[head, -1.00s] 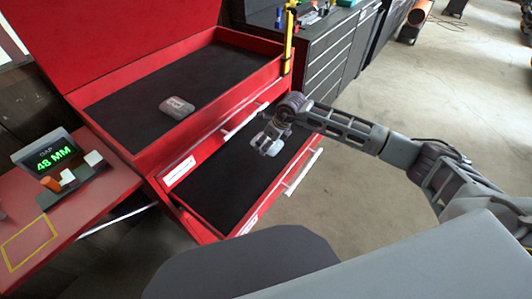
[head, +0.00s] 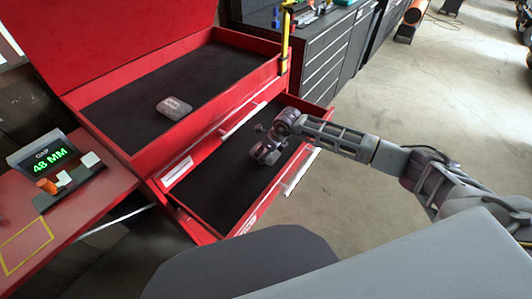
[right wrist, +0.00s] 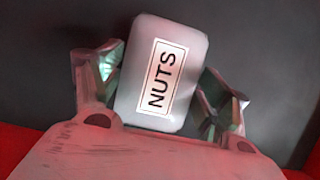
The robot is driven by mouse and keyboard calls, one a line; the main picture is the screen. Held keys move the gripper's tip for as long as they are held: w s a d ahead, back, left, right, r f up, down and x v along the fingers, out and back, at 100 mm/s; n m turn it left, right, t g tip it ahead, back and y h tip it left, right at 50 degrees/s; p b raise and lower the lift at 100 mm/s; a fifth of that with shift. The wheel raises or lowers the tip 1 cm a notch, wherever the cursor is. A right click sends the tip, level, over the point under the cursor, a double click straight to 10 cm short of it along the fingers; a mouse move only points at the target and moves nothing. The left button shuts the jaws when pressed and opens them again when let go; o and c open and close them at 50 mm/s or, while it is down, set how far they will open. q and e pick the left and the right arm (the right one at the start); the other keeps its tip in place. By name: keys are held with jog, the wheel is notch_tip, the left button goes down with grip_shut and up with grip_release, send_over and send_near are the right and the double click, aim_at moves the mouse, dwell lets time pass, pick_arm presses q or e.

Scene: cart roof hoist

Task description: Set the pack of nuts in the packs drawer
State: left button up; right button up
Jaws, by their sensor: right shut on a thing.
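The pack of nuts (right wrist: 162,75) is a pale rounded block with a white label reading NUTS. In the right wrist view it sits between the two fingers of my right gripper (right wrist: 160,92), which are shut on it. In the head view my right gripper (head: 265,153) is over the dark floor of the open red drawer (head: 215,200), within its outline. The pack is hard to make out there, and I cannot tell whether it touches the floor. The drawer's front label is too small to read. My left gripper is not in view.
A grey case (head: 173,107) lies in the chest's open top tray (head: 125,108). A closed drawer with a white label (head: 177,170) is above the open one. A red bench (head: 75,212) with a "GAP 48 MM" display (head: 50,160) stands at left.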

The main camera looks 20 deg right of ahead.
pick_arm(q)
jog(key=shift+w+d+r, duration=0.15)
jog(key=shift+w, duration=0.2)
pick_arm(e)
jog(key=shift+f, duration=0.35)
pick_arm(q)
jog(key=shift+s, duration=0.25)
pick_arm(e)
jog(key=shift+f, duration=0.15)
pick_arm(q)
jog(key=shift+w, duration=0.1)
pick_arm(e)
jog(key=o, duration=1.1)
jog(key=shift+c, duration=0.2)
jog(key=shift+r, duration=0.2)
jog(key=shift+s+d+r, duration=0.2)
jog(key=shift+d+r, duration=0.05)
jog(key=shift+r, duration=0.4)
jog(key=v, duration=0.9)
jog(key=shift+s+r+p, duration=0.15)
jog(key=shift+r+p, duration=0.1)
jog(key=shift+p, duration=0.05)
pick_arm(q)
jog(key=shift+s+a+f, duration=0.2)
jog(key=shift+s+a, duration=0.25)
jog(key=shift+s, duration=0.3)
pick_arm(e)
jog(key=shift+s+d+r, duration=0.15)
jog(key=shift+s+r, duration=0.05)
jog(key=shift+r, duration=0.25)
